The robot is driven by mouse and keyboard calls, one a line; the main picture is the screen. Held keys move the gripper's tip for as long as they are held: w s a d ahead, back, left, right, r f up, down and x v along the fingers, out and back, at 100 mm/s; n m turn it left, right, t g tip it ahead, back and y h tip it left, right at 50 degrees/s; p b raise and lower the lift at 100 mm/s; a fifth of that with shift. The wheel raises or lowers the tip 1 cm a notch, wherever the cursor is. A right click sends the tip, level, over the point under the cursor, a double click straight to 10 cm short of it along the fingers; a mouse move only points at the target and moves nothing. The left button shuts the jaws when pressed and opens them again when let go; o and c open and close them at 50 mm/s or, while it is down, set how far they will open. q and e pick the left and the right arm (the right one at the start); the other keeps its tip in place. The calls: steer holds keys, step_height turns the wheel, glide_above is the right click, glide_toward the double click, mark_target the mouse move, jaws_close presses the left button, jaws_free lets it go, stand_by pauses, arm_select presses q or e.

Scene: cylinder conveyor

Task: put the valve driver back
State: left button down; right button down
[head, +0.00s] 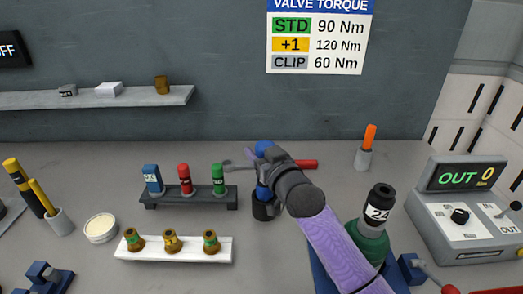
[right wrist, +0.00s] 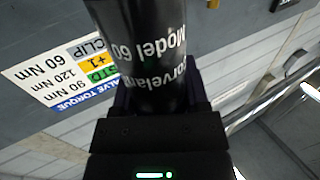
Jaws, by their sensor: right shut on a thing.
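My right gripper (head: 268,176) is at mid-table in the head view, partly hidden by its own arm. It is shut on the valve driver, whose blue parts (head: 263,191) show beside the gripper. In the right wrist view a black cylindrical body (right wrist: 148,50) with white lettering, including "Model 60", stands between the fingers. Below the blue part is a dark round cup-like piece (head: 265,211) on the table. I cannot tell whether it is a holder around the driver or the driver's lower end. My left gripper is not in view.
Left are a dark rack (head: 190,200) with blue, red and green sockets and a white tray (head: 170,254) of brass fittings. A red-handled tool (head: 303,164) lies behind my wrist. Right are a green cylinder (head: 369,247) with a black top and a control box (head: 463,225).

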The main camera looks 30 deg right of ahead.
mark_target(261, 141)
steer(key=shift+f+b, duration=0.85)
steer(key=shift+f, duration=0.65)
steer(key=shift+c, duration=0.5)
jaws_free()
steer(key=shift+o, duration=0.4)
step_height(261, 141, up, 4)
steer(key=p, duration=0.4)
step_height(261, 141, up, 2)
steer(key=p, duration=0.2)
steer(key=shift+r+p, duration=0.15)
steer(key=shift+p, duration=0.2)
steer(key=shift+f, duration=0.2)
